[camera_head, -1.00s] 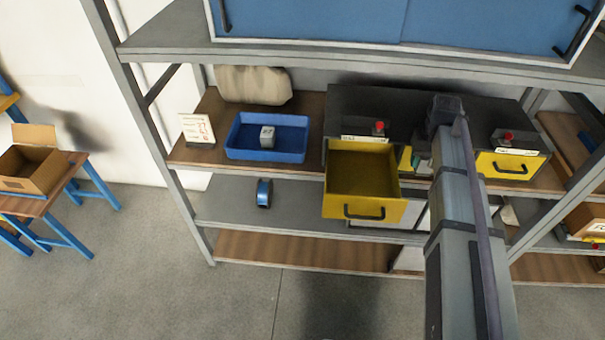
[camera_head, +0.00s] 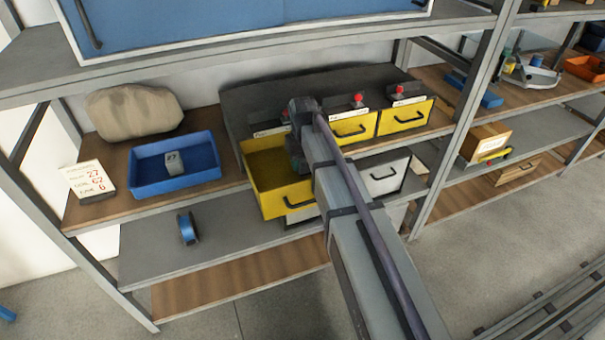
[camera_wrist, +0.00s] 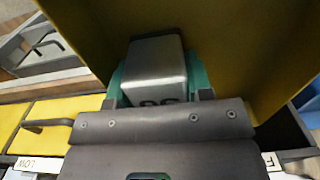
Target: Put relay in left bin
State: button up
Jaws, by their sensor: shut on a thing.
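My gripper (camera_wrist: 160,76), with teal fingers, is shut on a grey box-shaped relay (camera_wrist: 155,62) with dark markings on its near face. In the wrist view the relay is in front of the yellow inside of the open left bin (camera_wrist: 240,35). In the head view this bin (camera_head: 266,168) is a yellow drawer pulled out at the left of the dark cabinet. My gripper end (camera_head: 297,155) is at the bin's right side there, and my arm hides the held relay. Whether the relay is inside the bin or above it, I cannot tell.
A blue tray (camera_head: 148,188) with a similar grey block (camera_head: 174,162) stands left of the bin. Two shut yellow drawers (camera_head: 353,128) (camera_head: 405,115) are to the right. A white drawer (camera_head: 385,172) is below. A score card (camera_head: 88,182) and a blue spool (camera_head: 188,228) are at the left.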

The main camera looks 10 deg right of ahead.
notch_tip(320, 180, down, 3)
jog(key=shift+r+b, duration=0.2)
jog(key=shift+b, duration=0.3)
jog(key=shift+r+p, duration=0.3)
jog(key=shift+f, duration=0.25)
jog(key=o, duration=1)
notch_tip(320, 180, up, 13)
jog(key=p, duration=1.2)
jog(key=shift+f, duration=0.1)
jog(key=s+m, duration=0.1)
jog(key=s, duration=2)
jog(key=shift+a+f+m, duration=0.15)
jog(key=shift+a+m, duration=0.15)
jog(key=shift+a, duration=0.1)
